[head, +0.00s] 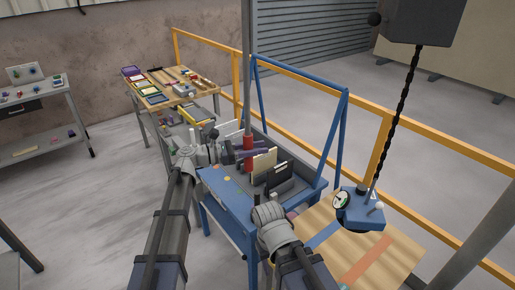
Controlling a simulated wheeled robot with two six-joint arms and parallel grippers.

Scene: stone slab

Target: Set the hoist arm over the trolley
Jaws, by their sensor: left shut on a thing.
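The blue trolley (227,190) stands at the middle, with several things on its top. A grey upright post (246,75) with a red collar (248,143) rises behind its top; its upper end is out of view. A dark hoist box (425,20) with a black knob hangs at top right, right of the trolley. A dark chain runs from it to a blue load (358,210) above a wooden top. The hoist arm itself is not visible. My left gripper (205,148), at the trolley's left end, is shut on a small dark-topped thing, partly hidden. My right gripper (268,213) is before the trolley's front edge; its fingers are unclear.
A blue frame (300,75) rises behind the trolley, before a yellow railing (215,45). A striped wooden top (350,255) lies at lower right under the load. A wooden table (160,97) with several items and a grey bench (35,125) stand at left. Floor at left is clear.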

